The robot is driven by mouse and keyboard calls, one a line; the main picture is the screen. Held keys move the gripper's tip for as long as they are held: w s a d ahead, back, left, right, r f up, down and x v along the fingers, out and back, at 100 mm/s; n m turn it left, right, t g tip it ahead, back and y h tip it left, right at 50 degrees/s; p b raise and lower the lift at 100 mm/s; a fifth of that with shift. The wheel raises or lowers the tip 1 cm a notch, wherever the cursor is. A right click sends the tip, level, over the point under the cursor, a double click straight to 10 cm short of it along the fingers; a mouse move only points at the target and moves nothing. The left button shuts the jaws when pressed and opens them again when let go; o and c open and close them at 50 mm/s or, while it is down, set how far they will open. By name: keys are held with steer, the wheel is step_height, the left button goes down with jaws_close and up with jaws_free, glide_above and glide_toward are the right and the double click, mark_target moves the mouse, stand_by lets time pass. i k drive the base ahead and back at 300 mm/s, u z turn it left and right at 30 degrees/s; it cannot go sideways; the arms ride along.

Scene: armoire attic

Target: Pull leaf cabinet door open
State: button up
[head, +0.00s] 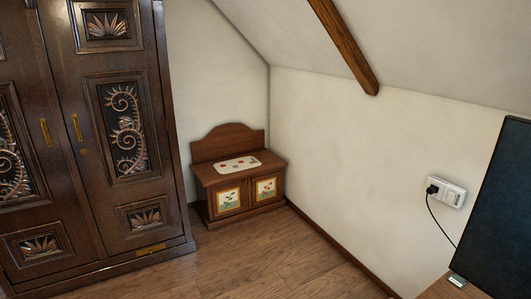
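A large dark wooden armoire (72,170) stands at the left, partly cut off by the picture edge. Its right door (92,203) has carved leaf and fern-scroll panels and a vertical brass handle (77,127) near its left edge. Its left door (31,212) has similar carving and a brass handle (45,132) near its right edge. Both doors look shut. A low wooden chest (243,190) in the corner has two small fronts with painted plant pictures, which also look shut. My gripper is not in view.
Wooden floor (235,262) in front of the armoire and chest is clear. A brass pull (150,249) sits low on the armoire. At the right are a dark screen (500,220), a desk edge (436,290) and a plugged-in cord (437,220). A beam (345,45) crosses the sloped ceiling.

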mark_target(228, 198)
steer(key=u, duration=0.35)
steer(key=i, duration=1.6)
steer(key=u, duration=0.9)
steer(key=i, duration=1.5)
steer(key=u, duration=0.35)
